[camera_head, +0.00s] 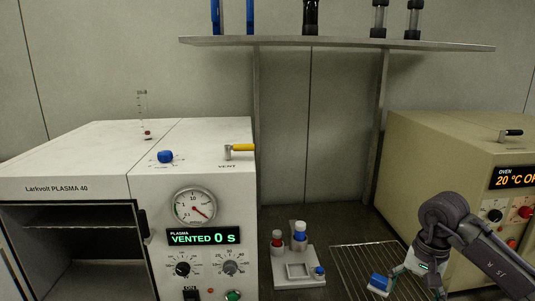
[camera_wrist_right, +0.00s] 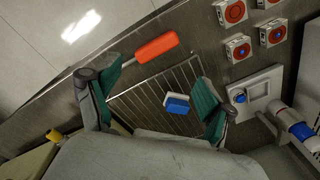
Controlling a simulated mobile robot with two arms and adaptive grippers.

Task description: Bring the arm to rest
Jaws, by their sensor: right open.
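My right gripper (camera_head: 418,283) comes in from the right, low over the wire rack in front of the oven. In the right wrist view its two teal-padded fingers (camera_wrist_right: 160,85) are spread wide apart with nothing gripped. A small blue and white block (camera_head: 379,282) lies on the rack, left of the fingers in the head view. It also shows between and beyond the fingers in the wrist view (camera_wrist_right: 177,103). My left arm and gripper do not show.
The plasma machine (camera_head: 95,160) stands left with its chamber open, reading VENTED 0 s. The beige oven (camera_head: 450,150) stands right. The wire rack (camera_head: 350,265) and a white holder with capped bottles (camera_head: 299,280) lie between. A red handle (camera_wrist_right: 157,47) and several red-disc plates (camera_wrist_right: 238,47) are nearby.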

